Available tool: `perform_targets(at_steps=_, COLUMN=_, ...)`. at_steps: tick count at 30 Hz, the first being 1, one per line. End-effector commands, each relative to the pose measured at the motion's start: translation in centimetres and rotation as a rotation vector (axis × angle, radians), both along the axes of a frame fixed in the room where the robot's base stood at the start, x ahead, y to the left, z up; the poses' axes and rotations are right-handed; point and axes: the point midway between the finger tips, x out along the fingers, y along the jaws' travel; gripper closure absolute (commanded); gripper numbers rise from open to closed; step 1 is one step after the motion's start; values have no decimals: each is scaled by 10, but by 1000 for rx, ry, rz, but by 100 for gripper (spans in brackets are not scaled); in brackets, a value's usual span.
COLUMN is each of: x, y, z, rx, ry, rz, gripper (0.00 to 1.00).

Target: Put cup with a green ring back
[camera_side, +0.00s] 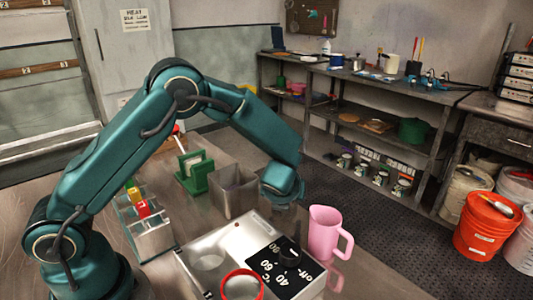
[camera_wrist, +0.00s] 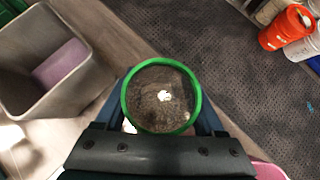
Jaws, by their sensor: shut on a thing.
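A cup with a green ring (camera_wrist: 129,82) sits between the two fingers of my gripper (camera_wrist: 163,105) in the wrist view, and my gripper is shut on it. I look down into the cup: its inside is dark and mottled, with a small bright spot. In the side view my gripper (camera_side: 284,200) hangs beyond the metal hot-plate unit (camera_side: 215,240), between a grey square bin (camera_side: 234,194) and a pink jug (camera_side: 324,232). The cup cannot be made out there. Another cup, with a red ring (camera_side: 241,272), is set in the unit's front part.
The grey bin (camera_wrist: 75,85) is close on the left in the wrist view, with something pinkish inside. The pink jug's rim (camera_wrist: 268,170) is at lower right. A green stand (camera_side: 194,175) and a rack with coloured pieces (camera_side: 148,232) stand left. A red bucket (camera_side: 484,225) is on the floor.

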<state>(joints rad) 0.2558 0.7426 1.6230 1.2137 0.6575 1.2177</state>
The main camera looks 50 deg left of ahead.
Motion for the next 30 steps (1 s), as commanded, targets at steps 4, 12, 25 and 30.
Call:
perform_targets(at_steps=4, x=0, y=0, z=-18, rx=2, ry=1, rz=-1, gripper=96)
perform_targets(at_steps=12, x=0, y=0, z=-20, rx=0, ry=-2, rz=1, gripper=96)
perform_targets(at_steps=25, x=0, y=0, z=-23, rx=0, ry=-1, rz=1, gripper=0)
perform_targets(at_steps=30, x=0, y=-1, z=-18, rx=-1, ry=-3, rz=1, gripper=0)
